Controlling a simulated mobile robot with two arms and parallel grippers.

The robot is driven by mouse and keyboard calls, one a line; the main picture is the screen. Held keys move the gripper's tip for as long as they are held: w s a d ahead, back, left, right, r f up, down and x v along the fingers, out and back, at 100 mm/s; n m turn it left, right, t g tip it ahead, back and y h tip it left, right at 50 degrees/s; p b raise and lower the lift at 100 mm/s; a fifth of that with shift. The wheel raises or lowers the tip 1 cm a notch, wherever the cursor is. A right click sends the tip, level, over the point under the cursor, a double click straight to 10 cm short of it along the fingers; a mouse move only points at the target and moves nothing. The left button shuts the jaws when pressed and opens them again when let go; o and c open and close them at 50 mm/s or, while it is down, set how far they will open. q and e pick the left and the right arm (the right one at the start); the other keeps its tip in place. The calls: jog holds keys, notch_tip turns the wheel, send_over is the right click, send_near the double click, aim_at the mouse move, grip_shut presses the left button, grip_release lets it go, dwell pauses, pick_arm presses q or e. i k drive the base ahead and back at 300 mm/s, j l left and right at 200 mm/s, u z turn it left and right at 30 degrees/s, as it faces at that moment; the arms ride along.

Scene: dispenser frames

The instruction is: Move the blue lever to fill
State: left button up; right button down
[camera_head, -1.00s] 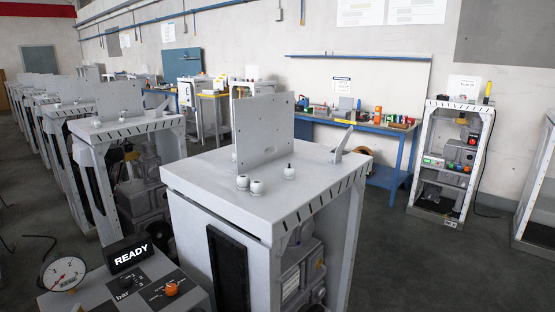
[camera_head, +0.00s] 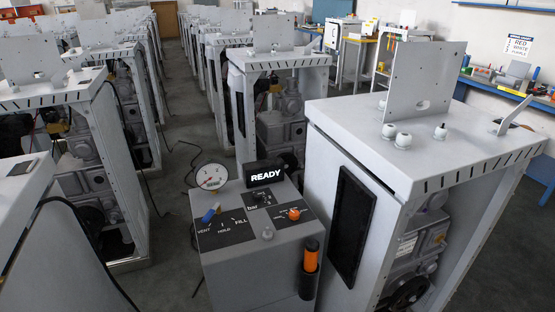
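The blue lever (camera_head: 211,213) sits on the left part of a grey control box's top panel (camera_head: 250,262), in the lower middle of the head view. Its dial carries the labels VENT, HOLD and FILL, with FILL on the right side. The lever's blue end points up and to the right; which label it is set to I cannot tell. A round gauge (camera_head: 211,177) stands behind the lever, and a black display (camera_head: 265,177) reads READY. An orange knob (camera_head: 294,214) is to the right. Neither of my grippers shows in the view.
A large grey dispenser frame (camera_head: 345,127) stands close on the right of the control box. An orange and black handheld item (camera_head: 310,262) hangs on the box's front right corner. More frames (camera_head: 75,85) stand on the left. Dark floor (camera_head: 165,235) is open to the left of the box.

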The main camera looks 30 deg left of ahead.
aim_at(217, 207)
jog(key=u, duration=1.3)
